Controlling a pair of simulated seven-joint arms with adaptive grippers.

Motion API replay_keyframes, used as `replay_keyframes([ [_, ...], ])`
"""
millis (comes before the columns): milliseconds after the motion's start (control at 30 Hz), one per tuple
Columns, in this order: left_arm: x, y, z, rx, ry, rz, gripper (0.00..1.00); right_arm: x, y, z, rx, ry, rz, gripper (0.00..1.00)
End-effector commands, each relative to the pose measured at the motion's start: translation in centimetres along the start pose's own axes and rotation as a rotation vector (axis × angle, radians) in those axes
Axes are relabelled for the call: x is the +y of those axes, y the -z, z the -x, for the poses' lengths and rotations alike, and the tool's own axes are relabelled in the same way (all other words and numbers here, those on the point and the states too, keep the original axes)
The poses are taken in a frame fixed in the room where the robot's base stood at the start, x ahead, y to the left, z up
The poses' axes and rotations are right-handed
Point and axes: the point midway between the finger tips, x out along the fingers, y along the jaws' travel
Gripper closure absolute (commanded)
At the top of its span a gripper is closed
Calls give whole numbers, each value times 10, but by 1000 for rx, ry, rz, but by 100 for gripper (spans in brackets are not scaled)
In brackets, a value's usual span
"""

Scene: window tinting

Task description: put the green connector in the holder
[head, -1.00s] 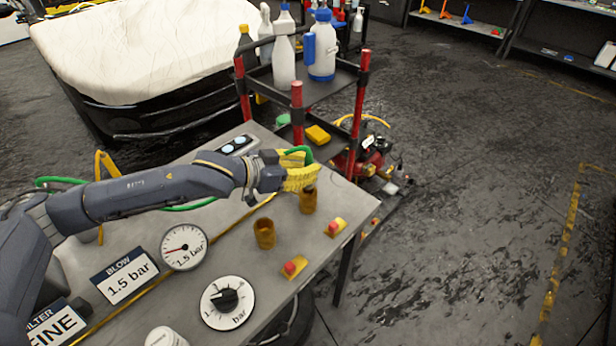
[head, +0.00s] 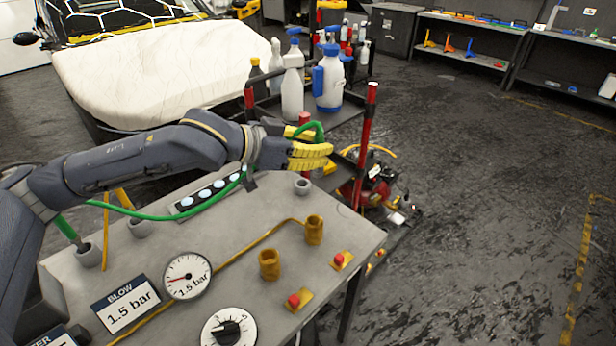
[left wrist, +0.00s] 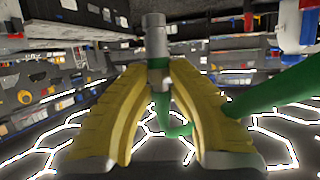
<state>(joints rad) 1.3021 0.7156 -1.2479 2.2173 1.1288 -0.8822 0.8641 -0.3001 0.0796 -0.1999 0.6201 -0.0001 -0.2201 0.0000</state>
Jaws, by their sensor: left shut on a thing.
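My left gripper (head: 312,152) has yellow ribbed fingers and is shut, held above the back right part of the grey table. In the left wrist view, the fingers (left wrist: 158,85) close on the green connector, whose grey metal end (left wrist: 155,38) sticks out beyond the fingertips. Its green hose (left wrist: 285,88) bends away to the right. In the head view the green hose (head: 185,214) runs back left along the arm. A small grey cup (head: 302,186) stands empty on the table just below the gripper; it may be the holder. My right gripper is not in view.
Two brass cups (head: 315,230) (head: 268,264) stand at the front right, near red buttons (head: 339,260). A pressure gauge (head: 187,277), a "BLOW" sign (head: 126,303) and a dial (head: 228,328) are nearby. A trolley with bottles (head: 328,80) stands behind the table.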

Motion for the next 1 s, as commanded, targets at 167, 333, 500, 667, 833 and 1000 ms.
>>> replay_keyframes([
  [167,-13,6,-22,1,27,16,100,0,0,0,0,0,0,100],
  [333,-58,10,-47,2,115,53,100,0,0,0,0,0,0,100],
  [500,-115,7,-65,0,227,99,100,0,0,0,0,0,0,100],
  [667,-157,3,-69,1,309,130,100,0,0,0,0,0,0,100],
  [833,-181,0,-67,0,356,148,100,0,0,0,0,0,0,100],
  [1000,-188,-20,-72,-1,370,156,100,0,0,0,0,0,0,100],
])
